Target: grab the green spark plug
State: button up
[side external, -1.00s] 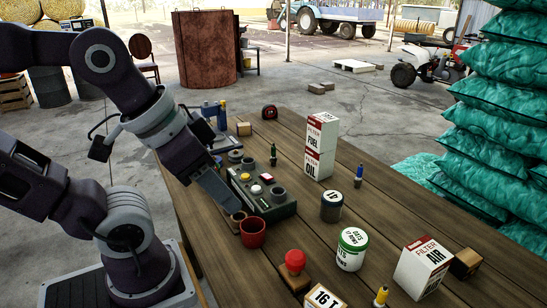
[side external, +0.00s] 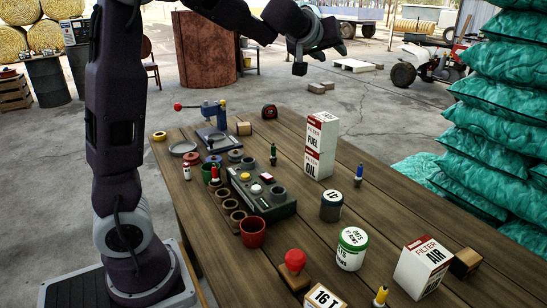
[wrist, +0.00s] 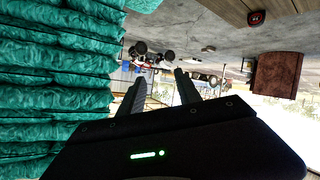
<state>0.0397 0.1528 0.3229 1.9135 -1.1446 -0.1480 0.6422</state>
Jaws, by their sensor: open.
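The green spark plug (side external: 273,154) stands upright on the wooden table, at the far edge of a dark control box in the side view. My gripper (side external: 335,36) is raised high above the far part of the table, well away from the plug. In the wrist view my gripper (wrist: 158,76) has its two fingers apart with nothing between them. That view looks out over the yard, and the green plug does not show in it.
A blue plug (side external: 358,175), a yellow plug (side external: 380,296) and a red plug (side external: 213,175) stand elsewhere. Tall filter boxes (side external: 320,145) are right of the green plug. Green sacks (side external: 500,130) are stacked at right.

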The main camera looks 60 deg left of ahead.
jog(key=a+f+n+g+y, duration=0.4)
jog(key=a+f+y, duration=0.15)
jog(key=a, duration=0.65)
jog(key=n+g+y, duration=0.2)
jog(key=g+y, duration=0.1)
jog(key=g, duration=0.2)
send_over(274, 150)
jog(key=a, duration=0.1)
notch_tip(274, 150, down, 5)
jog(key=shift+h, duration=0.25)
notch_tip(274, 150, down, 23)
jog(key=shift+w+d+f, duration=0.1)
jog(key=shift+f, duration=0.05)
jog(key=shift+w+a+f, duration=0.15)
jog(key=shift+a+f, duration=0.75)
jog(key=shift+a, duration=0.15)
jog(key=shift+w+a+f, duration=0.1)
jog(key=shift+a+f, duration=0.05)
jog(key=shift+a, duration=0.15)
grip_shut()
